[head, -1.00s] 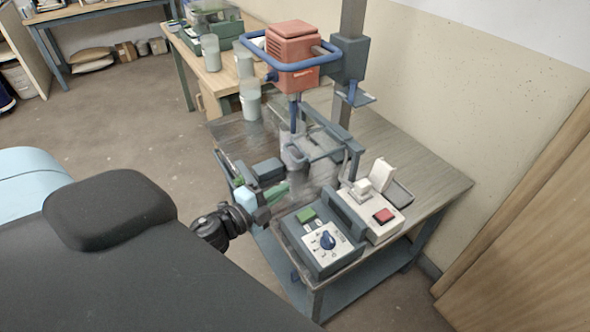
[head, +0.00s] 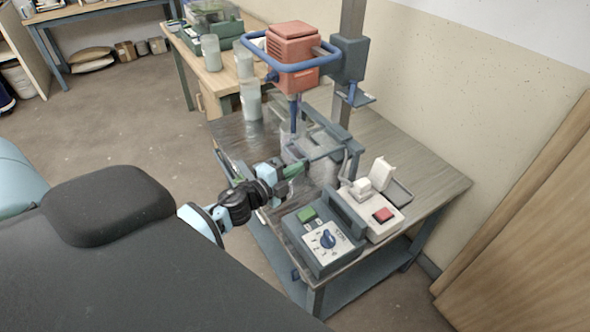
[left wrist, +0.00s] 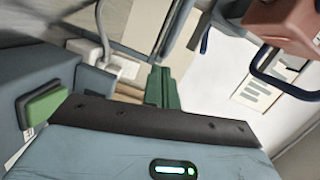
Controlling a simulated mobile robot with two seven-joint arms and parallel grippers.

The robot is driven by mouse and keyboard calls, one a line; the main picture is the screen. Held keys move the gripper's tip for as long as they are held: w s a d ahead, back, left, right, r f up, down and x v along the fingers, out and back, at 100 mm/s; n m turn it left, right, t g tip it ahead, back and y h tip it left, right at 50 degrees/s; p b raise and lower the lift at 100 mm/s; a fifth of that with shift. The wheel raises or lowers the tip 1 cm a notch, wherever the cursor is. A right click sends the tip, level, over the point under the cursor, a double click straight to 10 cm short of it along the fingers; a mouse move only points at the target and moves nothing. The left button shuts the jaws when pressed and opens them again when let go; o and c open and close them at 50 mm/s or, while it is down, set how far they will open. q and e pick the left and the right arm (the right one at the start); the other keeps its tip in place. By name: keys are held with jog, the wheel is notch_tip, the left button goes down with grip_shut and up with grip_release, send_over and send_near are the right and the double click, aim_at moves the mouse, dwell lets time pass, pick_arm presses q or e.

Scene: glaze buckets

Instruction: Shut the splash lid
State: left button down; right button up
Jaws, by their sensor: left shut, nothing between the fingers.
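The red mixer head (head: 293,45) with a blue ring guard hangs from a post over the bench. Below its shaft is a clear splash lid with a dark grey frame (head: 335,133), around or over a pale bucket. The panel is see-through and partly behind my gripper, so its exact angle is hard to tell. My left gripper (head: 297,168) is shut and empty, its green fingers beside the near side of the lid frame; contact cannot be told. The green fingers (left wrist: 162,88) point away in the left wrist view. My right gripper is not in view.
Pale glaze containers (head: 250,100) stand at the back left. The bench top (head: 420,175) is clear at right.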

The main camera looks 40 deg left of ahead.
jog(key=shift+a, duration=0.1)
pick_arm(q)
jog(key=w+a+b, duration=0.3)
jog(key=w+a, duration=0.2)
jog(key=a, duration=0.7)
jog(key=shift+a+r+b, duration=0.15)
jog(key=shift+a+b, duration=0.05)
jog(key=shift+b, duration=0.2)
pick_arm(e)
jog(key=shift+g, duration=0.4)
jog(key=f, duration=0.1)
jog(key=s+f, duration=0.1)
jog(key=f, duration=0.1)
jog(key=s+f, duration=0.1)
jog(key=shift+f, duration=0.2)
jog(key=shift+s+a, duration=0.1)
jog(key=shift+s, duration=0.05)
